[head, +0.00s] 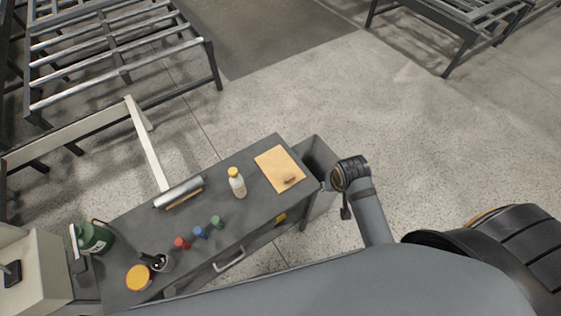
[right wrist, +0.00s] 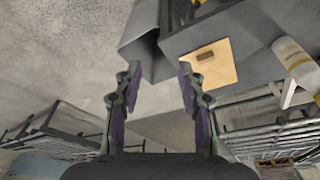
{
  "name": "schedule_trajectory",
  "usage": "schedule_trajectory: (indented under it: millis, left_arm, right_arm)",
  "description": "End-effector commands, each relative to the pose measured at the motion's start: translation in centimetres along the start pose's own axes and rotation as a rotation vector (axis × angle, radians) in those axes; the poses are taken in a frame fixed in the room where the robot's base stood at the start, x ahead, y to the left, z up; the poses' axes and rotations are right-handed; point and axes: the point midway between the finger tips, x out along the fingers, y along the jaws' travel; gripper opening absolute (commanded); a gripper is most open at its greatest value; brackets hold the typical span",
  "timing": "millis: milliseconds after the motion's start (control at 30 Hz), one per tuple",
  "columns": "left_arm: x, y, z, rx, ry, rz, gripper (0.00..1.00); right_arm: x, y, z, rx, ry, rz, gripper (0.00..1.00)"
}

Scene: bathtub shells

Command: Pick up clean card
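A flat tan card (head: 276,170) lies at the right end of the grey workbench (head: 225,215). A small brown piece (head: 290,180) lies on it near its front edge. Whether the word clean fits the card or that piece, I cannot tell. In the right wrist view the card (right wrist: 216,70) and the brown piece (right wrist: 205,56) are right of the fingers. My right gripper (right wrist: 159,70) is open and empty, apart from the card. In the head view my right arm reaches beside the bench's right end. My left gripper is out of view.
A white bottle with a yellow cap (head: 237,183) stands left of the card. Red, blue and green small caps, a roll (head: 178,192), an orange-topped tin (head: 138,277) and a green canister (head: 93,238) are further left. A grey bin (head: 318,160) adjoins the bench's right end.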

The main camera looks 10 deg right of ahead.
Motion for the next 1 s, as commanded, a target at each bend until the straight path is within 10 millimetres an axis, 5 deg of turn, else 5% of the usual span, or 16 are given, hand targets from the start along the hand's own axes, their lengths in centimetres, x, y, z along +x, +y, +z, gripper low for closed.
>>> schedule_trajectory:
  millis: [267, 533, 700, 1000]
  left_arm:
    - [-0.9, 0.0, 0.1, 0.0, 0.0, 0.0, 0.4]
    - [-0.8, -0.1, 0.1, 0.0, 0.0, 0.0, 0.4]
    - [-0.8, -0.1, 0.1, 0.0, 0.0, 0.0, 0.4]
    - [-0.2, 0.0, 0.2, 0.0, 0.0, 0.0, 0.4]
  right_arm:
    - [4.7, -3.1, -4.2, 0.381, -0.089, 0.012, 0.4]
    - [9.4, -9.2, -8.4, 0.767, -0.195, 0.052, 0.4]
    - [10.5, -12.9, -10.1, 0.945, -0.245, 0.096, 0.4]
    - [11.3, -13.8, -10.2, 0.995, -0.256, 0.112, 0.4]
